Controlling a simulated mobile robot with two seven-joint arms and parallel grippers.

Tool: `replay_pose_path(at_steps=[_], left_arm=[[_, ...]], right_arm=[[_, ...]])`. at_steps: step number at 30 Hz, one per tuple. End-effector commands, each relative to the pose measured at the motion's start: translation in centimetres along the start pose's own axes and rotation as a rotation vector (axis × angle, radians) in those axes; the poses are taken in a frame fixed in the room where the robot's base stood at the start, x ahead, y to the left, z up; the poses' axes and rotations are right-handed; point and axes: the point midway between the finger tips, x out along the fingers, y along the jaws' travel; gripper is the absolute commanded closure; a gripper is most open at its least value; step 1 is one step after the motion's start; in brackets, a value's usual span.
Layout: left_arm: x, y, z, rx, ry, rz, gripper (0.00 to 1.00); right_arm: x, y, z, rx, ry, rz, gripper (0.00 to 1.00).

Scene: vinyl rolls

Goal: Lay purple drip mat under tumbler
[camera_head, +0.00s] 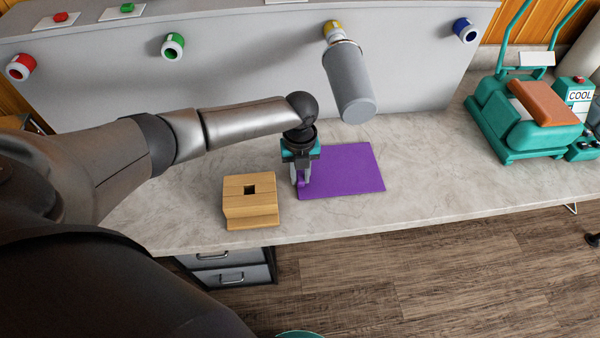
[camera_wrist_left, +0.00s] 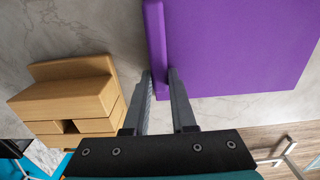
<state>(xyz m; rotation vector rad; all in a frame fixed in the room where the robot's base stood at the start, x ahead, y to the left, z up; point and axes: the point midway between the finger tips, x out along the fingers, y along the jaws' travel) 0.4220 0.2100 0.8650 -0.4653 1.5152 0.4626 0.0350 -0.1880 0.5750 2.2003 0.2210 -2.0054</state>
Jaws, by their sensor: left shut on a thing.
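The purple drip mat (camera_head: 345,170) lies flat or nearly flat on the marble counter; I cannot tell if it is lifted. A raised purple strip runs along its left edge, and the mat fills the upper right of the left wrist view (camera_wrist_left: 235,45). My left gripper (camera_head: 301,180) points down and is shut on that strip; its two fingers flank it in the left wrist view (camera_wrist_left: 160,76). The grey tumbler (camera_head: 350,85) hangs tilted below the yellow-ringed nozzle (camera_head: 333,30), up and right of the mat. My right gripper is not in view.
A wooden block (camera_head: 250,205) with a square hole stands just left of my left gripper. A grey panel (camera_head: 230,75) with coloured nozzles stands behind. A teal press (camera_head: 525,115) is at the right. The counter right of the mat is clear.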

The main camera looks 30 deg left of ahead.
Motion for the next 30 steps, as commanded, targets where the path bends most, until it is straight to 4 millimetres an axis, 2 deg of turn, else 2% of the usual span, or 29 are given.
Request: replay_pose_path(at_steps=[20, 21, 28, 30], left_arm=[[0.26, 0.01, 0.03, 0.000, 0.000, 0.000, 1.00], [0.26, 0.01, 0.03, 0.000, 0.000, 0.000, 0.71], [0.25, 0.02, 0.03, 0.000, 0.000, 0.000, 0.46], [0.26, 0.03, 0.03, 0.000, 0.000, 0.000, 0.41]], right_arm=[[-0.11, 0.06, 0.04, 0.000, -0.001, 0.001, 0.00], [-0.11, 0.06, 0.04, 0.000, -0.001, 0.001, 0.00], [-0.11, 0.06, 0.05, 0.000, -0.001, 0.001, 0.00], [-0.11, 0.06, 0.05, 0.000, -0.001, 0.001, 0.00]])
